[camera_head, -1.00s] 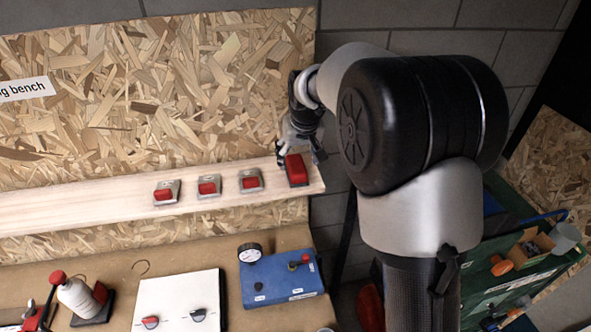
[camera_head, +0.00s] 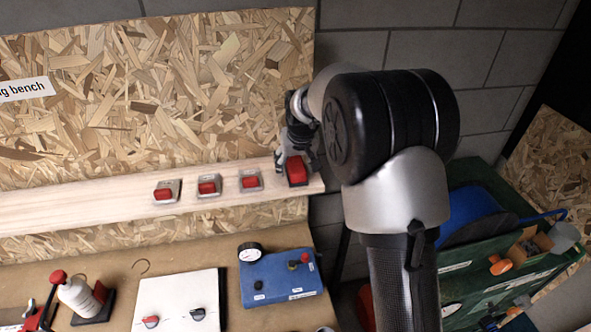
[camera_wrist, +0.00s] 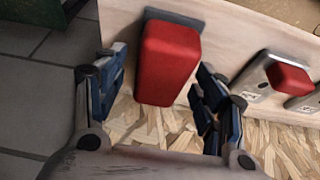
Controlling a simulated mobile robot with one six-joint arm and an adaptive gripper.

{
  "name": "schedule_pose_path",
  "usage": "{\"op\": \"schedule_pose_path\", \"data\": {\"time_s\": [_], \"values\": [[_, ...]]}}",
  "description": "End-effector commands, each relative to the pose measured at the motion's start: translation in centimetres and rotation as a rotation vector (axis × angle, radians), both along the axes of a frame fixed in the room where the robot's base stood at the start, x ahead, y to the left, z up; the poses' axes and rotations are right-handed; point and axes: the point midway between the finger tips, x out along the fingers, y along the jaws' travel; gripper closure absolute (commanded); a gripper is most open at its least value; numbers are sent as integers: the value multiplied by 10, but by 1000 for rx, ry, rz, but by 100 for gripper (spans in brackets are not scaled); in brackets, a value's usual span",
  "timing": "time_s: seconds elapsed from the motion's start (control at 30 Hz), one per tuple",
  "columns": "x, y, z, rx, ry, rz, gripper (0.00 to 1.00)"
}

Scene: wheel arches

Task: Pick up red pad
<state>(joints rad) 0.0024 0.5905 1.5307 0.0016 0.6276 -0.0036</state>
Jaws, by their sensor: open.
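The red pad (camera_head: 297,171) is a large red block on a dark base at the right end of the pale wooden board (camera_head: 100,206). In the wrist view the red pad (camera_wrist: 168,62) stands out from the board, between my two open fingers.
Three smaller red rocker switches on grey plates, the nearest one (camera_head: 250,181), sit in a row left of the pad. Below are a blue box with a gauge (camera_head: 280,277) and a white panel (camera_head: 178,300). A green crate (camera_head: 490,270) stands at the right.

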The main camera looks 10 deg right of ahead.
Motion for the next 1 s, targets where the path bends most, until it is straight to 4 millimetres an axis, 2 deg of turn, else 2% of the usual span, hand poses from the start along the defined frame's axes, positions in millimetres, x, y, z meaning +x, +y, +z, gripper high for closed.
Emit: {"op": "schedule_pose_path", "data": {"time_s": [0.5,1.0], "values": [[0,0,-4,0,0,0,36],[0,0,-4,0,0,0,68]]}}
